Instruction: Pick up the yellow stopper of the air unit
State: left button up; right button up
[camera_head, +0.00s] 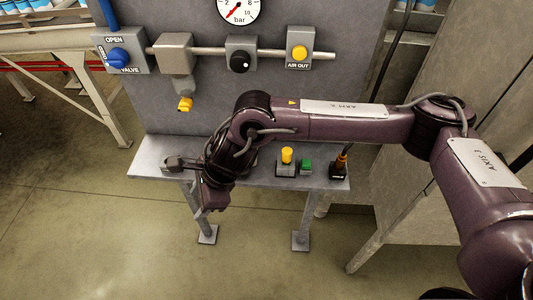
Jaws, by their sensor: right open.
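The air unit is mounted on a grey panel (200,75). A yellow stopper (185,104) hangs under its grey block (175,53), at the lower end of a short grey neck. Another yellow piece (287,155) stands upright on a small grey base on the shelf (325,179). My right gripper (172,163) is at the shelf's left end, below the hanging stopper and apart from it. It is open, with nothing visible between its fingers. My right wrist and forearm cover the middle of the shelf. My left gripper is not in view.
A blue valve knob (118,57), a black knob (240,61), a yellow AIR OUT button (299,53) and a gauge (239,8) are on the panel. Grey cabinets stand right.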

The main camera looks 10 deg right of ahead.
jog(key=w+d+r+n+h, duration=0.25)
jog(key=w+d, duration=0.35)
jog(key=d, duration=0.6)
notch_tip(320, 180, up, 5)
jog(key=n+h, duration=0.2)
jog(key=h, duration=0.1)
send_over(287, 150)
jog(key=shift+d+f+g, duration=0.1)
jog(key=shift+d+g, duration=0.2)
jog(key=shift+g, duration=0.1)
jog(key=shift+d+f, duration=0.15)
jog(key=f+p, duration=0.1)
jog(key=f, duration=0.1)
jog(key=f+p, duration=0.1)
jog(key=f, duration=0.1)
jog(key=f+p, duration=0.1)
jog(key=f, duration=0.1)
jog(key=shift+a+f, duration=0.15)
jog(key=shift+a, duration=0.2)
jog(key=shift+f, duration=0.5)
grip_shut()
jog(key=shift+r, duration=0.1)
